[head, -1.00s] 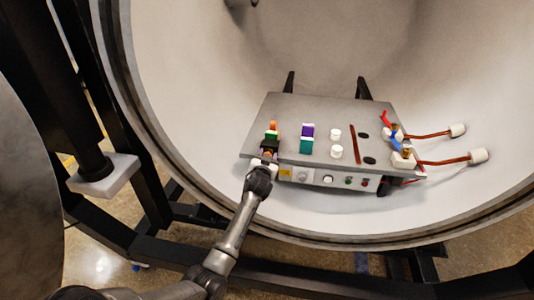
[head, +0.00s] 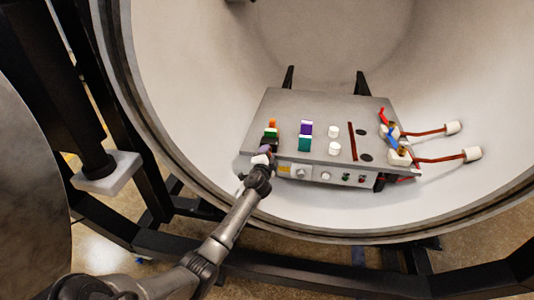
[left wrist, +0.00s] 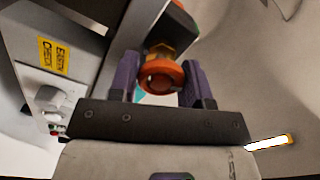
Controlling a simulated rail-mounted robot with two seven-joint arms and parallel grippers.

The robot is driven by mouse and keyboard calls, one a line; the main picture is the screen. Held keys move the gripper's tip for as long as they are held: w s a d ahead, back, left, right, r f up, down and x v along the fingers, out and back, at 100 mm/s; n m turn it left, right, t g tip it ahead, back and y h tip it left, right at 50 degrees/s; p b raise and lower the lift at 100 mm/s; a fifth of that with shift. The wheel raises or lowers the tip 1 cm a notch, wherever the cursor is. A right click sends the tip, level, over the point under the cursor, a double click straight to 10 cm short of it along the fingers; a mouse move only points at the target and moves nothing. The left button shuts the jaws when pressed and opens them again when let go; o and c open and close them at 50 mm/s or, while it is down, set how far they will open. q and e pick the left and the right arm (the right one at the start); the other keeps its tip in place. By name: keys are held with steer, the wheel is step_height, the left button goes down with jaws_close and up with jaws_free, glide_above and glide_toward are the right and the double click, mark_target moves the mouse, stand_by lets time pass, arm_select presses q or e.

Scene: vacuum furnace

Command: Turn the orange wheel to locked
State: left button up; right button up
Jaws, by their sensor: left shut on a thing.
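The orange wheel (left wrist: 162,78) sits on a brass stem at the left front corner of the grey bench unit. My left gripper (left wrist: 160,82) has its two purple fingers on either side of the wheel and is shut on it. In the head view my left gripper (head: 265,152) is at the unit's front left edge and hides most of the wheel. I cannot read a locked mark or the wheel's angle. My right gripper is in neither view.
The grey unit (head: 310,107) stands inside the round pale chamber. Its top carries orange and green blocks (head: 270,131), purple and teal blocks (head: 305,137), white caps (head: 334,132) and red and blue levers (head: 392,141). A yellow label (left wrist: 54,55) and knob (left wrist: 50,94) are beside the gripper.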

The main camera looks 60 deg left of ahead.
arm_select(q)
steer(key=shift+m, duration=1.1)
steer(key=shift+p, duration=0.3)
steer(key=shift+m, duration=0.4)
steer(key=o, duration=0.9)
steer(key=shift+o, duration=0.2)
steer(key=p+v, duration=0.3)
steer(key=v, duration=1.1)
